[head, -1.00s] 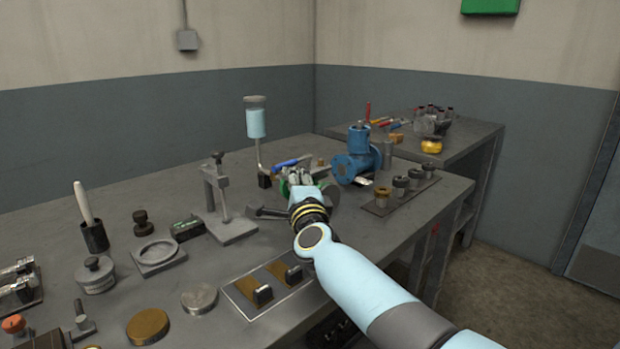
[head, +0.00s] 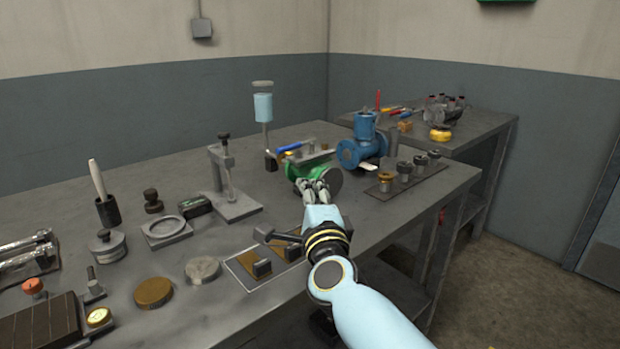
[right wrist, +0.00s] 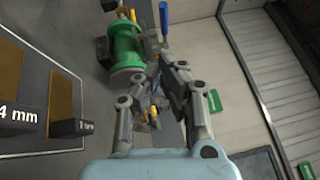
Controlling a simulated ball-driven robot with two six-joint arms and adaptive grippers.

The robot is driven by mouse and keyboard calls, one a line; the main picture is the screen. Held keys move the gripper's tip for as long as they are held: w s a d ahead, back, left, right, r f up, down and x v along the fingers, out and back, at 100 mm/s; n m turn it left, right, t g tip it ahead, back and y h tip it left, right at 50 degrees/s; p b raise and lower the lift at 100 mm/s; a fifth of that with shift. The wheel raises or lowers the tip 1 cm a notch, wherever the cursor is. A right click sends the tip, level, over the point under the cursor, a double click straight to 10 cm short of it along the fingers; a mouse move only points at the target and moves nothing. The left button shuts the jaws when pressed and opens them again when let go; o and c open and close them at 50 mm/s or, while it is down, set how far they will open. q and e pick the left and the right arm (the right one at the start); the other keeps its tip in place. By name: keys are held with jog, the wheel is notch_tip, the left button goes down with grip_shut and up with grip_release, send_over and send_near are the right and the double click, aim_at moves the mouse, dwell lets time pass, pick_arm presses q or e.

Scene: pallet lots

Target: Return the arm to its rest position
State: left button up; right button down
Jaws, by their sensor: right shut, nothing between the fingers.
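My right arm comes in from the lower right in the head view, and its gripper (head: 317,186) is over the workbench (head: 210,240). The gripper is shut and empty. Its fingers appear in front of a green valve body (head: 297,171) with a blue handle (head: 289,147); I cannot tell the gap between them in this view. In the right wrist view the shut fingers (right wrist: 168,68) point away beside the green valve body (right wrist: 125,45), with no clear contact. My left gripper is not in view.
A blue valve (head: 360,145) and a rack of several knobs (head: 405,178) stand right of the gripper. A grey stand (head: 228,185) is to the left. Gauge plates (head: 250,268) lie by the front edge. Open floor (head: 510,290) lies right of the bench.

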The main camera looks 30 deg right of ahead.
jog(key=s+a+n+y, duration=0.2)
jog(key=n, duration=0.1)
jog(key=s+a+f+n+g+y, duration=0.1)
jog(key=s+a+n+y, duration=0.1)
jog(key=n+y, duration=0.1)
jog(key=s+a+f+n+g+y, duration=0.1)
jog(key=s+a+n+y, duration=0.1)
jog(key=n, duration=0.3)
jog(key=shift+s+a+f+y, duration=0.1)
jog(key=shift+s+a+y, duration=0.1)
jog(key=shift+a+y, duration=0.15)
jog(key=s+d+f+n+g+h, duration=0.1)
jog(key=s+d+f+n+g, duration=0.25)
jog(key=s, duration=0.55)
jog(key=s+d+f+n+g+h, duration=0.1)
jog(key=s+d+n+g, duration=0.1)
jog(key=s+n+g, duration=0.6)
jog(key=s+d+f+n+g+h, duration=0.1)
jog(key=s+d+f+n+g, duration=0.1)
jog(key=s, duration=0.9)
notch_tip(320, 180, down, 24)
jog(key=s+d+g, duration=0.1)
jog(key=d, duration=0.1)
jog(key=s+d+f+m+g, duration=0.1)
jog(key=s+f, duration=1.7)
jog(key=s, duration=0.1)
jog(key=shift+s+d+f, duration=0.2)
jog(key=c, duration=2)
grip_release()
jog(key=shift+g, duration=0.25)
